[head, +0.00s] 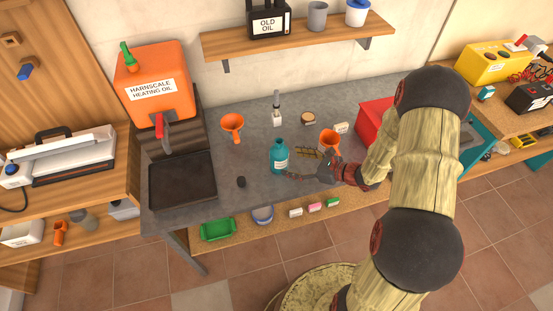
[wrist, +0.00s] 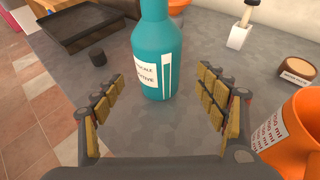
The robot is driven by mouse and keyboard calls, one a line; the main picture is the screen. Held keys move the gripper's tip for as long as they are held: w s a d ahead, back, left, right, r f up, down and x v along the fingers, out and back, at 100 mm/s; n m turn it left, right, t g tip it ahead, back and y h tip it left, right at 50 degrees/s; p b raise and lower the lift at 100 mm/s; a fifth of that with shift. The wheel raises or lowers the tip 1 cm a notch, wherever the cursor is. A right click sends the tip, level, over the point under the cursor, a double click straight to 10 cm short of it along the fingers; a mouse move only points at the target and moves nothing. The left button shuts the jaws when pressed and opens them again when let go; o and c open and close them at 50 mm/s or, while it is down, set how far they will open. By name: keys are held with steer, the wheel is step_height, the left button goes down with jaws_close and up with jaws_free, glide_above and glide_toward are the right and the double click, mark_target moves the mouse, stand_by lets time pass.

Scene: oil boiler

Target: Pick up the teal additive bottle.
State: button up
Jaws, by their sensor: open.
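The teal additive bottle (head: 279,156) stands upright on the grey bench top, near its front edge. It has a white label and also shows in the wrist view (wrist: 157,50), where its top is cut off by the frame. My gripper (head: 300,171) is just right of the bottle in the head view, low over the bench. In the wrist view my gripper (wrist: 164,100) is open, with one padded finger on each side and the bottle ahead between them. The fingers do not appear to touch the bottle.
An orange measuring cup (wrist: 294,135) stands close by my right finger. A small black cap (wrist: 96,57) lies left of the bottle. An orange funnel (head: 232,123), a white holder with a brush (head: 277,118) and a dark tray (head: 182,180) are on the bench (head: 215,195).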

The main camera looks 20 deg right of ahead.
mark_target(279, 160)
steer(key=x, duration=0.2)
steer(key=b+x, duration=0.1)
steer(key=x, duration=0.1)
steer(key=b+x, duration=0.1)
steer(key=x, duration=0.2)
steer(key=shift+s+f, duration=0.1)
steer(key=shift+f, duration=0.2)
steer(key=shift+c, duration=0.5)
steer(key=c, duration=1.4)
steer(key=shift+c, duration=0.3)
steer(key=shift+r, duration=0.15)
